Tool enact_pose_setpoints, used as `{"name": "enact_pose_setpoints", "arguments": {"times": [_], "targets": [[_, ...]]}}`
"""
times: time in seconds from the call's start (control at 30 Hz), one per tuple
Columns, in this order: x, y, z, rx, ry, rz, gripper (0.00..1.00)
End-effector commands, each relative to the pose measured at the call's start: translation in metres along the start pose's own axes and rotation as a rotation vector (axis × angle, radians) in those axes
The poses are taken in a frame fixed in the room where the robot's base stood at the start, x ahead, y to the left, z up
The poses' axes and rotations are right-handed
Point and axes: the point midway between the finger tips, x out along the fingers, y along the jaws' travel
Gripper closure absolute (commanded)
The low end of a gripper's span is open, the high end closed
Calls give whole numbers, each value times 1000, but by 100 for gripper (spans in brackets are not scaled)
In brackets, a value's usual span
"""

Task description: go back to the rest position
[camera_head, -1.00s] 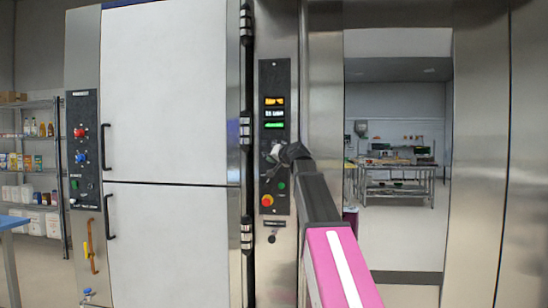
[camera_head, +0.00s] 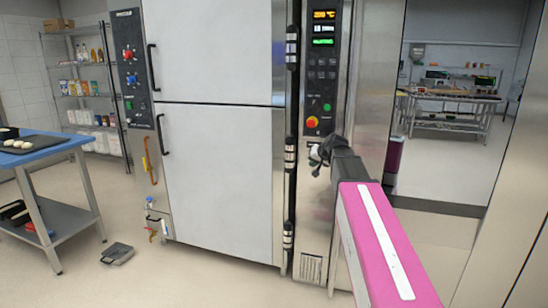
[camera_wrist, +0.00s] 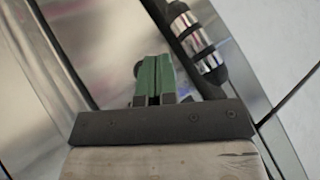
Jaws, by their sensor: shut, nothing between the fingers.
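My gripper (camera_head: 318,154) is at the end of my pink and black arm, in front of the narrow control column to the right of the oven doors. In the wrist view my gripper (camera_wrist: 155,84) shows its two green fingers shut together with nothing between them. Behind the fingers are the steel column and an oven door hinge (camera_wrist: 198,45). The fingers appear apart from both. The control panel (camera_head: 322,75) with lit displays and a red button is above and behind my gripper in the head view.
Two white oven doors (camera_head: 215,180) with black handles fill the centre. A blue-topped table (camera_head: 45,148) stands at left, with a grey object (camera_head: 117,253) on the floor beside it. Shelves (camera_head: 92,75) stand behind. The floor (camera_head: 190,280) before the oven is clear. An opening at right shows another room.

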Motion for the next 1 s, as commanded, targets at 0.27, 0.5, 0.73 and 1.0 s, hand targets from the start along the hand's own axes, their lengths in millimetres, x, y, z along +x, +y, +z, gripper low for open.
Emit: {"name": "enact_pose_setpoints", "arguments": {"times": [0.27,0.5,0.73,1.0], "targets": [[36,50,134,-24,-220,136,100],[45,89,244,-51,-410,254,100],[36,121,340,-83,-585,362,100],[22,141,401,-108,-703,439,100]]}}
